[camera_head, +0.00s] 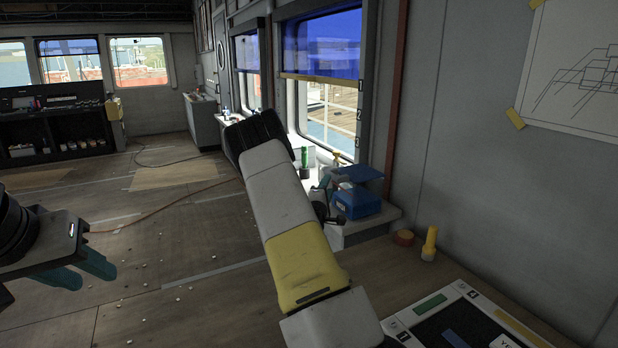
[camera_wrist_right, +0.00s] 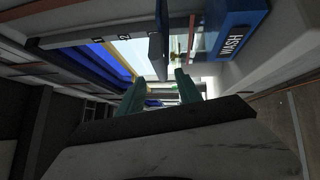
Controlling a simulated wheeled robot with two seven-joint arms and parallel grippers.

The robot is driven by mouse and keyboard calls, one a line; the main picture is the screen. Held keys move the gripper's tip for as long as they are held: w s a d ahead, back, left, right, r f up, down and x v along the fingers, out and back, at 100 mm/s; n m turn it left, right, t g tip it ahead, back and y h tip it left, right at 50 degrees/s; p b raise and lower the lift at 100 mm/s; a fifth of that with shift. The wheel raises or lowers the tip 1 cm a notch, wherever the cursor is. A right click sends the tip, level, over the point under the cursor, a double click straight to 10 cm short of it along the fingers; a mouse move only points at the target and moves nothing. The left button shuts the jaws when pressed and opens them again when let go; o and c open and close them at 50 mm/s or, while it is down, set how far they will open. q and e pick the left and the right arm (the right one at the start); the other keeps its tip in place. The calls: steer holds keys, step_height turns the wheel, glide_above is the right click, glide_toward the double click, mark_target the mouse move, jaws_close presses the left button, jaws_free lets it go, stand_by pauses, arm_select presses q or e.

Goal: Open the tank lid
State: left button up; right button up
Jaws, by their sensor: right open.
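The tank is a blue box (camera_head: 362,204) with a white label, standing on the ledge below the window. Its flat blue lid (camera_head: 358,171) is raised at a tilt above it, with a gap between. In the right wrist view the tank (camera_wrist_right: 236,22) is at upper right, and the lid (camera_wrist_right: 162,30) shows as a narrow panel apart from it. My right gripper (camera_wrist_right: 160,88) is open, with the lid's near end appearing between its teal fingers; contact cannot be told. My left gripper (camera_head: 88,268) is open and empty at far left, away from the tank.
A green bottle (camera_head: 305,157) stands on the ledge left of the tank. A yellow torch-like object (camera_head: 429,244) and a red-and-yellow round item (camera_head: 403,238) are on the wooden counter, near a dark panel (camera_head: 450,325). The floor at left is open, with small scattered bits and a cable.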

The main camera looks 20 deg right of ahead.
mark_target(333, 175)
steer(key=x, duration=0.7)
steer(key=shift+w+d, duration=0.15)
steer(key=shift+w, duration=0.05)
jaws_close()
steer(key=shift+r, duration=0.15)
stand_by(1.1)
